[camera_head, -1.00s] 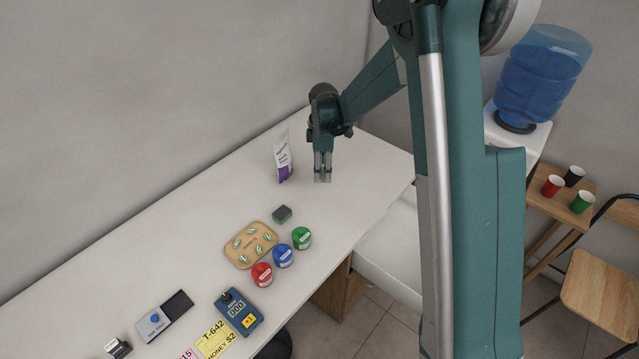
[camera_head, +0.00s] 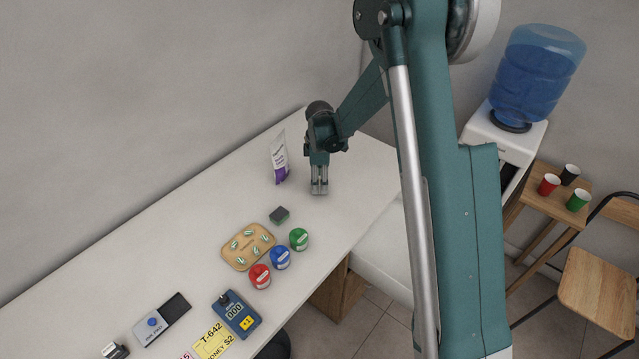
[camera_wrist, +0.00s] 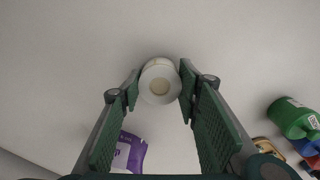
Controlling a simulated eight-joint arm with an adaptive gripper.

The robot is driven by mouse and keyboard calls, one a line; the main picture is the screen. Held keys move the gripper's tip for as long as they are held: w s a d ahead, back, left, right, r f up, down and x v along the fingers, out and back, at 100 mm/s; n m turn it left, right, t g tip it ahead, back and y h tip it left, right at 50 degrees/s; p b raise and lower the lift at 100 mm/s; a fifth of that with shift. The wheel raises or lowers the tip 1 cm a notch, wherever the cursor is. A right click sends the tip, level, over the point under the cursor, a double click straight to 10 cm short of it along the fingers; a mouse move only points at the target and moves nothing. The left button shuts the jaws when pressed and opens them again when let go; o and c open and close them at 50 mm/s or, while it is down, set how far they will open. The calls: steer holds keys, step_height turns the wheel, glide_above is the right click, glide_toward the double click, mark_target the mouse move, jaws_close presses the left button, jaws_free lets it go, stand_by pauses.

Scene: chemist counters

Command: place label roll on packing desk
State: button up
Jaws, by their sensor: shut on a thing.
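My gripper (camera_head: 319,190) is low over the far part of the white desk (camera_head: 355,180) in the head view. In the wrist view, the white label roll (camera_wrist: 160,82) sits between the fingertips of my gripper (camera_wrist: 159,90), which are shut on it. The roll shows its round end with a pale core. In the head view the roll is hidden by the fingers. Whether the roll touches the desk I cannot tell.
Desk right of my gripper is clear.

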steer(key=shift+f, duration=0.2)
steer(key=shift+f, duration=0.2)
steer(key=o, duration=0.9)
steer(key=shift+r, duration=0.2)
step_height(320, 180, up, 12)
stand_by(0.4)
steer(key=shift+s+r, duration=0.1)
stand_by(0.6)
